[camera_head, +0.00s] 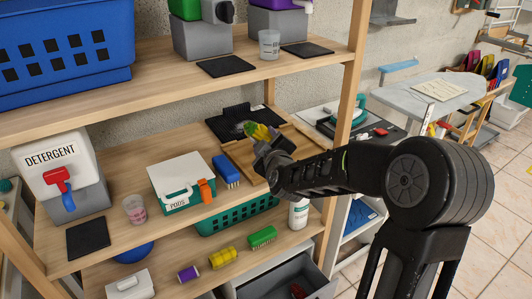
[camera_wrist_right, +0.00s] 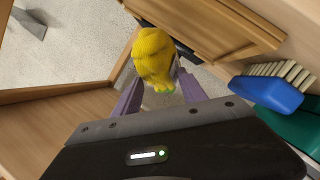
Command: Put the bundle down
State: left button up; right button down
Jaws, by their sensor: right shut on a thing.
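The bundle (camera_head: 261,131) is a small yellow and green thing held in my right gripper (camera_head: 266,146), above the middle shelf near its back right. It also shows in the right wrist view (camera_wrist_right: 153,57) as a yellow lump with a green patch, between the two finger tips. My right gripper is shut on it. In the head view the dark gripper hides part of the bundle and the shelf behind it. I cannot tell whether the bundle touches anything below. My left gripper is not in view.
A wooden tray (camera_head: 240,153) and a dark mat (camera_head: 222,128) lie behind and left of the gripper. A blue brush (camera_head: 226,171) and a pods box (camera_head: 180,179) stand to the left. A post (camera_head: 347,95) rises close on the right.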

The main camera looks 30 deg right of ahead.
jog(key=shift+f, duration=1.85)
jog(key=c, duration=0.6)
grip_release()
jog(key=shift+f, duration=0.1)
jog(key=b+v, duration=0.1)
jog(key=v, duration=1.1)
